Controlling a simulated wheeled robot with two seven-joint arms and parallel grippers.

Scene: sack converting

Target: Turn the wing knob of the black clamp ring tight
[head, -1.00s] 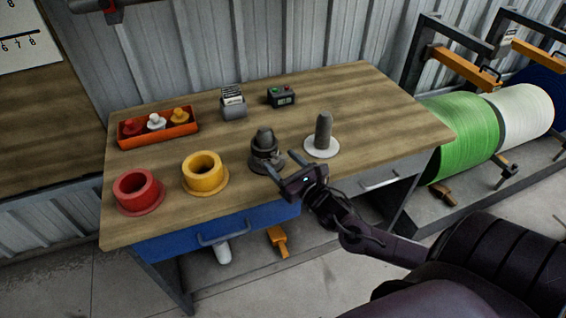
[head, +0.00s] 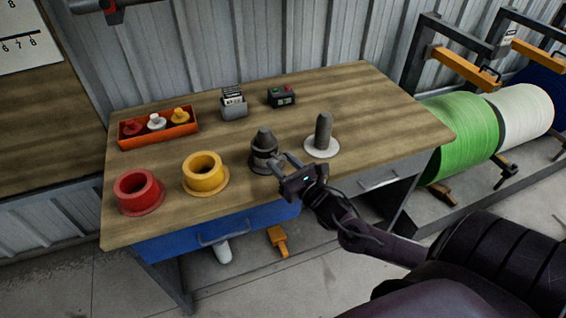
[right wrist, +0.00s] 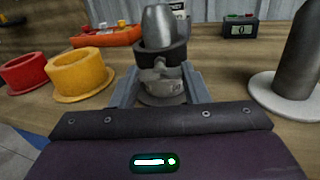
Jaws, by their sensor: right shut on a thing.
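The black clamp ring (right wrist: 148,53) sits around a grey cone-topped post (right wrist: 160,25) in the right wrist view. The post also shows on the bench in the head view (head: 264,139). The grey wing knob (right wrist: 160,76) is on the near side of the ring, facing my gripper. My right gripper (head: 279,160) reaches in from the front right, level with the knob. In the right wrist view its fingers (right wrist: 160,83) stand on either side of the knob, shut on it. My left gripper is not in view.
A grey post on a white disc (head: 323,137) stands close to the right. Yellow (head: 205,173) and red (head: 139,192) flanged sleeves stand to the left. An orange tray (head: 158,137), a card holder (head: 233,104) and a control box (head: 281,96) are farther back.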

